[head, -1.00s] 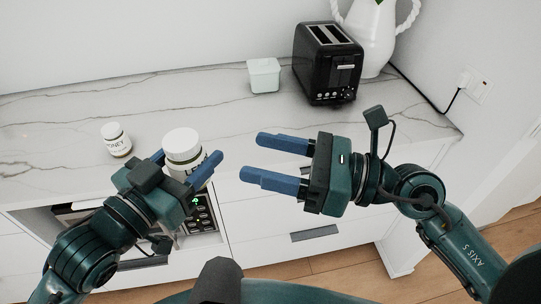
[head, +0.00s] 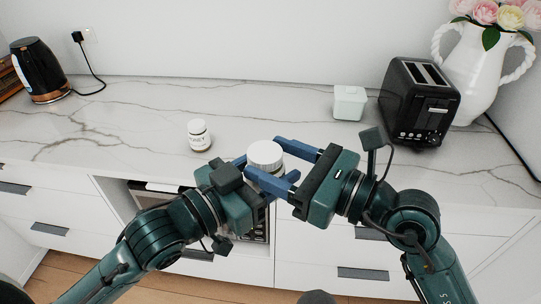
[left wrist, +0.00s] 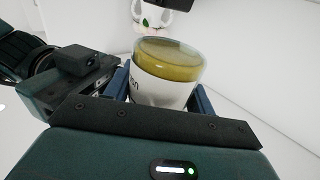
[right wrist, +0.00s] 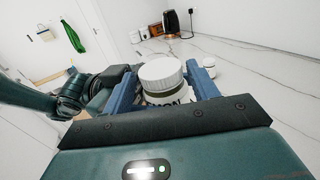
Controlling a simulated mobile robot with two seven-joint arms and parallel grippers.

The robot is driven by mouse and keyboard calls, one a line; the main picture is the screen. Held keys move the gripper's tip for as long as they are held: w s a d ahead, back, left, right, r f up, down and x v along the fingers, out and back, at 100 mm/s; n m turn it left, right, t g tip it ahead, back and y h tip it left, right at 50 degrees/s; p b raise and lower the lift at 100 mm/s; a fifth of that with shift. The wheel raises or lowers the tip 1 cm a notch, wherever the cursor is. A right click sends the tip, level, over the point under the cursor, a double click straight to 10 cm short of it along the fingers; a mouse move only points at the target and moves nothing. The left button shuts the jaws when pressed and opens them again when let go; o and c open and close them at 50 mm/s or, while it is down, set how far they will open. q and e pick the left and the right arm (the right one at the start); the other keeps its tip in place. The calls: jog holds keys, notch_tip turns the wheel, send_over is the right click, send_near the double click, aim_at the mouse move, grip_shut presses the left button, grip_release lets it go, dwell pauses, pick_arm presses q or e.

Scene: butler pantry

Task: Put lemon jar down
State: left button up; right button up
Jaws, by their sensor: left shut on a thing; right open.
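The lemon jar (head: 265,154) has a white lid, and its partly hidden label shows "MON" in the right wrist view (right wrist: 162,76). Its clear end shows yellow contents in the left wrist view (left wrist: 168,58). My left gripper (head: 259,176) is shut on the jar and holds it in front of the counter's front edge. My right gripper (head: 270,160) is open, with its fingers on either side of the same jar. I cannot tell whether the right fingers touch it. The white counter (head: 140,115) lies behind both grippers.
A smaller white-lidded jar (head: 199,135) stands on the counter behind and left of the lemon jar. A pale green container (head: 349,103), black toaster (head: 419,103) and white flower vase (head: 478,68) stand right. A black kettle (head: 39,70) stands far left. Left-middle counter is clear.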

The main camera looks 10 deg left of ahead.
jog(key=shift+w+a, duration=0.2)
jog(key=shift+a, duration=0.4)
jog(key=shift+c, duration=0.5)
jog(key=c, duration=0.9)
pick_arm(q)
jog(key=o, duration=1.3)
pick_arm(e)
jog(key=shift+r, duration=0.1)
jog(key=shift+c, duration=0.4)
